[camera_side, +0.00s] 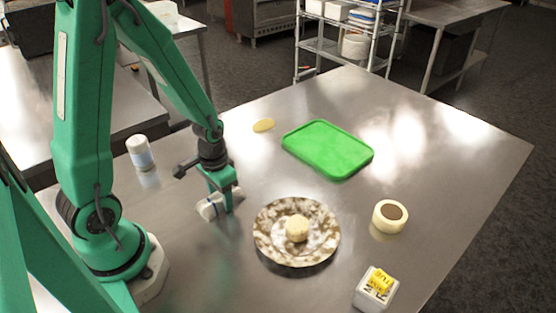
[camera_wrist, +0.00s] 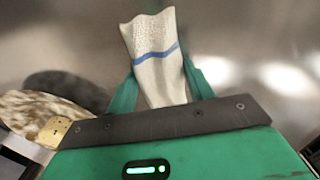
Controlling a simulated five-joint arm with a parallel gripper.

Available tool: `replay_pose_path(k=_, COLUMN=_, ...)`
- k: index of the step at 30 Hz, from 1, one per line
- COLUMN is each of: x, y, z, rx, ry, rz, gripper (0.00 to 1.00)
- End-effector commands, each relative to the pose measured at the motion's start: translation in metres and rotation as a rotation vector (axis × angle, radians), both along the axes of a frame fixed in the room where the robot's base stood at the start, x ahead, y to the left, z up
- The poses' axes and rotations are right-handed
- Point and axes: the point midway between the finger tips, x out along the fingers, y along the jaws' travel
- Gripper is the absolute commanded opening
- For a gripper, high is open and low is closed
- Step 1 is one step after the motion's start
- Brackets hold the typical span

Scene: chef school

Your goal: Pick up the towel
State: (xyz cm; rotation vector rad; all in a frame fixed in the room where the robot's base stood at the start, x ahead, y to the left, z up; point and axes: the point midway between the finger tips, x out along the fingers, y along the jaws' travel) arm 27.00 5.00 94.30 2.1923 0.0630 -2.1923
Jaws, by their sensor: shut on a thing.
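The towel (camera_wrist: 155,52) is whitish with a blue stripe. In the wrist view it sticks out from between the two green fingers of my gripper (camera_wrist: 158,85), which is shut on it. In the side view the towel (camera_side: 209,208) shows as a small pale bundle at the fingertips of my gripper (camera_side: 222,200), low by the steel table, left of the plate. I cannot tell whether it still touches the table top. Part of the towel is hidden by the fingers.
A brown-and-white plate (camera_side: 266,252) with a pale round item (camera_side: 297,229) stands just right of my gripper. A green tray (camera_side: 328,148), a tape-like roll (camera_side: 390,216), a white box with yellow (camera_side: 376,290), a yellow disc (camera_side: 263,125) and a white bottle (camera_side: 139,152) are also on the table.

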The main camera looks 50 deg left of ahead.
Motion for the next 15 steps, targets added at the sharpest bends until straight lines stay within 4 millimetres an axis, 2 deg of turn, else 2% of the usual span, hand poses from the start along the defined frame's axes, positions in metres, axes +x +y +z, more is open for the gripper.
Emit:
replay_pose_path(k=8, x=0.001, y=0.0, z=0.007, rx=0.0, ry=-0.003, rz=0.0, gripper=0.29)
replay_pose_path(k=15, x=0.001, y=0.0, z=0.025, rx=0.001, ry=-0.004, rz=0.0, gripper=0.29)
